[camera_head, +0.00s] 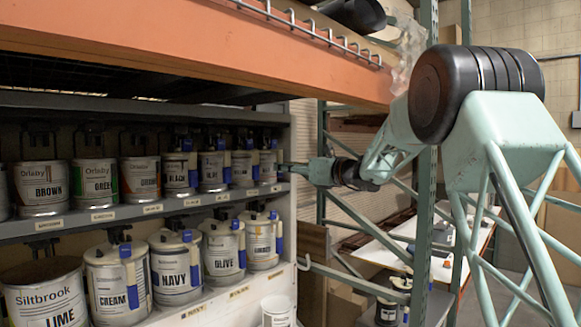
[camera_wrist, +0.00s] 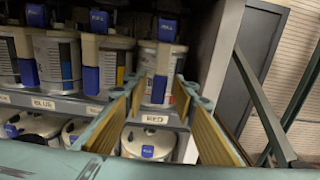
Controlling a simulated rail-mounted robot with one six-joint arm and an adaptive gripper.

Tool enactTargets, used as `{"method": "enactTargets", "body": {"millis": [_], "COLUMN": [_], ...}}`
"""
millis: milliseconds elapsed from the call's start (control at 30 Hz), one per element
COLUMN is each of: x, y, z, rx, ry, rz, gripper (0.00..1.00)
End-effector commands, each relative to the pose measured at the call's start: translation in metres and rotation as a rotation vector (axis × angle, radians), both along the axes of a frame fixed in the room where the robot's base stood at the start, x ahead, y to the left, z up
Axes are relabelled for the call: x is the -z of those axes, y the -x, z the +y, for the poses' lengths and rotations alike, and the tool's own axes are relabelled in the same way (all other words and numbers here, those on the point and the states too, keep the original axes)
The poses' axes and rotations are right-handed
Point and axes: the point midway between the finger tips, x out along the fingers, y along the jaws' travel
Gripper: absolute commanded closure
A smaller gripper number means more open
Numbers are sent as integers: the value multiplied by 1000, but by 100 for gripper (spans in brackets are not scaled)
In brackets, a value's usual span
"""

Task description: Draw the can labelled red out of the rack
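The can above the "RED" shelf label (camera_wrist: 155,119) stands at the right end of the upper shelf. In the wrist view this can (camera_wrist: 148,61) is pale with a blue tab on its front, and its own lettering is not readable. In the head view the end can (camera_head: 267,168) is partly hidden behind its tab. My gripper (camera_wrist: 161,84) is open, its two tan-padded fingers apart and pointing at this can, with nothing held. Whether the fingertips reach past the can's front cannot be told. In the head view my gripper (camera_head: 287,169) is at the shelf's right end.
Other cans stand close on the left, including one above the "BLUE" label (camera_wrist: 107,62). Lidded cans fill the lower shelf (camera_head: 235,294). The rack's side wall (camera_wrist: 215,45) is just right of the end can. An orange beam (camera_head: 200,45) runs above.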

Motion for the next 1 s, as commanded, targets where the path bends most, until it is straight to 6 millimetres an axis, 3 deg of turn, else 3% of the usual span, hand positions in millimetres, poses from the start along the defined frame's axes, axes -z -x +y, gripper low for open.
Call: {"method": "enactTargets", "body": {"millis": [300,767,1000], "x": [0,0,0], "y": [-13,-15,-15], "z": [15,18,18], "rx": [0,0,0], "ry": [0,0,0], "rz": [0,0,0], "gripper": [75,75,97]}}
